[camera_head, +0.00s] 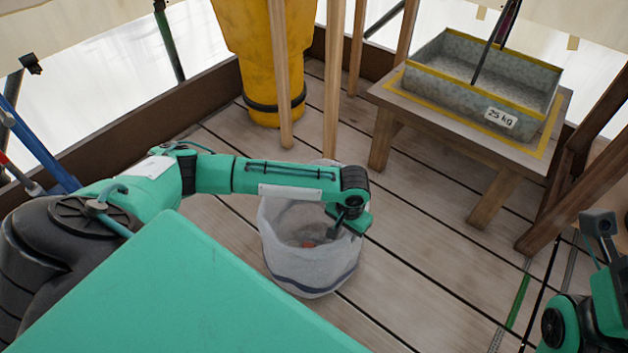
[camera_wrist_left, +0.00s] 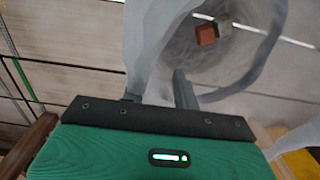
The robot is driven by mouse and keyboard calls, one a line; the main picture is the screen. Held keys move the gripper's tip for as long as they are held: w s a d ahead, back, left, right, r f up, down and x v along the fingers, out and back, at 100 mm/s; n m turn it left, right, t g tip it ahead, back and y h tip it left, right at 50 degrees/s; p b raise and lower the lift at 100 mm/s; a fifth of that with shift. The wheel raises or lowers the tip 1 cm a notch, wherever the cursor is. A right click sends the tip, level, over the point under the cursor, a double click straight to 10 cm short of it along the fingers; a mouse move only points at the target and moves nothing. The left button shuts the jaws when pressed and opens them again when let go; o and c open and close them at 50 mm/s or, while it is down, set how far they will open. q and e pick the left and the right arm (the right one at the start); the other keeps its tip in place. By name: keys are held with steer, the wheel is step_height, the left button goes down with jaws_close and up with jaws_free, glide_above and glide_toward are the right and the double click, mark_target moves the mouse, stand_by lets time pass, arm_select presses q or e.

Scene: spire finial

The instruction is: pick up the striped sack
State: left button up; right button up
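The striped sack (camera_head: 310,273) is an open-topped, off-white bag with a dark blue band low on its side, standing upright on the plank floor. My left gripper (camera_head: 347,215) is at its right rim, pointing down. In the left wrist view the two fingers (camera_wrist_left: 158,93) stand apart, with pale sack cloth (camera_wrist_left: 150,45) between them; I see no clear pinch. A reddish block (camera_wrist_left: 206,35) and a grey block (camera_wrist_left: 224,26) lie inside the sack. My right gripper (camera_head: 600,225) shows only partly at the right edge, its fingers unclear.
A wooden table (camera_head: 485,150) bears a grey speckled tray (camera_head: 475,98) marked 25 kg at the back right. A yellow chute (camera_head: 268,55) and wooden posts (camera_head: 334,80) stand behind the sack.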

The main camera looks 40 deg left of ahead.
arm_select(q)
steer(key=shift+f, duration=0.1)
stand_by(0.4)
steer(key=shift+c, duration=0.4)
jaws_close()
stand_by(0.9)
